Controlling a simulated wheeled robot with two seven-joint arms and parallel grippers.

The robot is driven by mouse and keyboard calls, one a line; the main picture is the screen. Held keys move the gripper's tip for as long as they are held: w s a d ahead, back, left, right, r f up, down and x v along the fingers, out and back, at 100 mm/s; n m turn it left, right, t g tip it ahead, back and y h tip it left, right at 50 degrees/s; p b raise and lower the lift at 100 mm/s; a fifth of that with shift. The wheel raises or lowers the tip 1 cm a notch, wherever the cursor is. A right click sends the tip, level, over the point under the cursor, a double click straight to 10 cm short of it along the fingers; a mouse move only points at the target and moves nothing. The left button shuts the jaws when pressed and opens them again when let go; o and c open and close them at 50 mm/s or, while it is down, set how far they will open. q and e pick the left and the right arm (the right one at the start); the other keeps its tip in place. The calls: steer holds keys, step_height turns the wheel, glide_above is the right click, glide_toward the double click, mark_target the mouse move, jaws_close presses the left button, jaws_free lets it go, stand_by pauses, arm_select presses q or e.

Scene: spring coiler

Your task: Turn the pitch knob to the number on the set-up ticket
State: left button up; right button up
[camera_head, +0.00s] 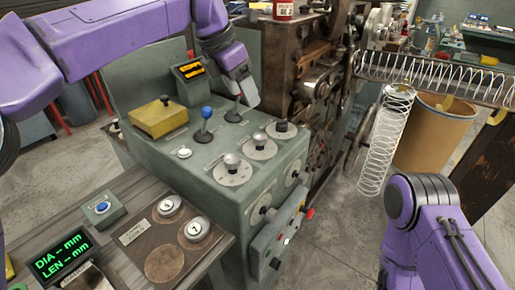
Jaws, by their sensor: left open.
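A grey-green console (215,135) carries several dial knobs on round pale scales. A near-left knob (232,163), a middle knob (259,141) and a far-right knob (282,128) stand on its top. More knobs (264,211) sit on its front face. The labels are too small to tell which is the pitch knob. No set-up ticket can be read for certain. My left gripper (249,97) is open over the back of the console, behind the dials and apart from them. My right arm shows at lower right; its gripper is out of view.
A blue-topped lever (205,125) and a black-topped lever (235,108) rise near the dials. A yellow box (159,118) and an orange display (190,69) stand behind. A bench (125,255) holds numbered discs. A spring (385,145) hangs at right.

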mark_target(259, 136)
arm_select(q)
steer(key=x, duration=0.4)
steer(key=b+x, duration=0.1)
steer(key=x, duration=0.4)
steer(key=a+x, duration=0.1)
steer(key=x, duration=0.3)
steer(key=shift+s+d+f+b, duration=0.15)
steer(key=shift+s+f+b, duration=0.15)
steer(key=shift+f, duration=0.25)
arm_select(e)
step_height(259, 136, down, 3)
steer(key=shift+f, duration=0.15)
arm_select(q)
steer(key=c, duration=1.1)
